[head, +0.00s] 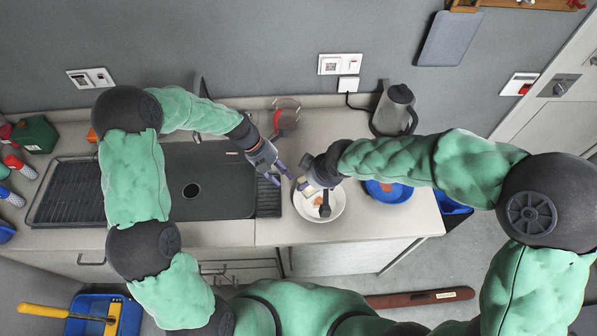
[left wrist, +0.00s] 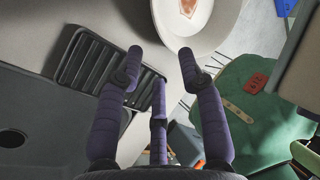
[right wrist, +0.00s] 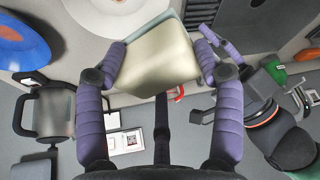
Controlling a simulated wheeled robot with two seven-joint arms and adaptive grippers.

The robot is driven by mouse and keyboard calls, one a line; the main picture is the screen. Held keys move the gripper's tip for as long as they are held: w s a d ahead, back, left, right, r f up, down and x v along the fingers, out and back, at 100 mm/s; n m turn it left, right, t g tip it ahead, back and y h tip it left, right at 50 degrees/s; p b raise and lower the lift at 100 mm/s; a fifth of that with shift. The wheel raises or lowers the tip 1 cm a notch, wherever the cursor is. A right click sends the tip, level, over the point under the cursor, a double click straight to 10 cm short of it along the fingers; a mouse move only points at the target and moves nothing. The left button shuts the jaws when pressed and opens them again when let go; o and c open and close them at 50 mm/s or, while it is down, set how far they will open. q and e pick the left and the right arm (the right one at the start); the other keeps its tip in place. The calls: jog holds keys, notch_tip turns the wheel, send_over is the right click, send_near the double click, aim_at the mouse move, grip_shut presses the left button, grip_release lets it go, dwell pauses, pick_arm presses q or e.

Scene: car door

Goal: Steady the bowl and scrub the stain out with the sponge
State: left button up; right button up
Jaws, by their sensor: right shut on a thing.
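The white bowl (head: 336,211) stands on the counter right of the sink, with an orange-brown stain (head: 318,201) inside it. The bowl (left wrist: 212,28) and stain (left wrist: 188,7) also show at the top of the left wrist view. My left gripper (head: 276,176) is open and empty at the bowl's left side; its fingertips (left wrist: 161,52) point toward the rim, and I cannot tell if they touch it. My right gripper (head: 311,184) is shut on the pale two-tone sponge (right wrist: 158,58), over the far part of the bowl. In the head view the gripper partly hides the sponge.
The dark sink (head: 205,185) with its drainboard lies to the left. A blue plate (head: 402,194) with orange food stands right of the bowl, near the counter edge. A grey kettle (head: 394,112) stands behind. A red-handled item (head: 284,120) stands behind the left gripper.

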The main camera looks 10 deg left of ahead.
aim_at(302, 197)
pick_arm(q)
jog(key=x, duration=1)
jog(key=shift+d+f, duration=0.2)
jog(key=shift+f, duration=0.1)
grip_shut()
pick_arm(e)
jog(key=shift+w+d+f, duration=0.1)
